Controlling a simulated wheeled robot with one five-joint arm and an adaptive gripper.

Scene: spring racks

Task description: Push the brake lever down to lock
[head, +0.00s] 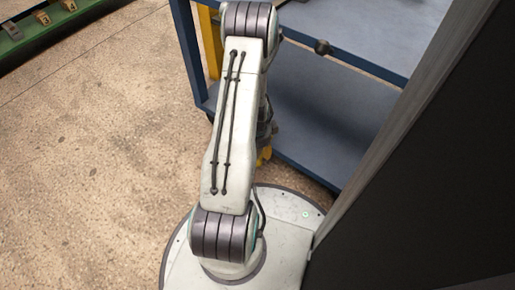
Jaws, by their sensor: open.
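A short dark knob (322,46) stands out at the front edge of the blue rack's upper shelf, just right of my arm's upper joint. It may be the end of the brake lever, but I cannot tell for sure. My arm rises from my base and folds over at the top. My gripper (264,155) is mostly hidden behind the arm link; only a dark wrist part and yellow finger parts show, low in front of the rack's lower shelf. It is open, apart from the knob and well below it. I see nothing held in it.
The blue rack (345,112) has an upper and a lower shelf, both bare where seen. A yellow upright (209,40) stands at its left side. A dark panel (425,190) blocks the right. A green rack with numbered tags (43,18) lies far left. Floor (90,160) between is clear.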

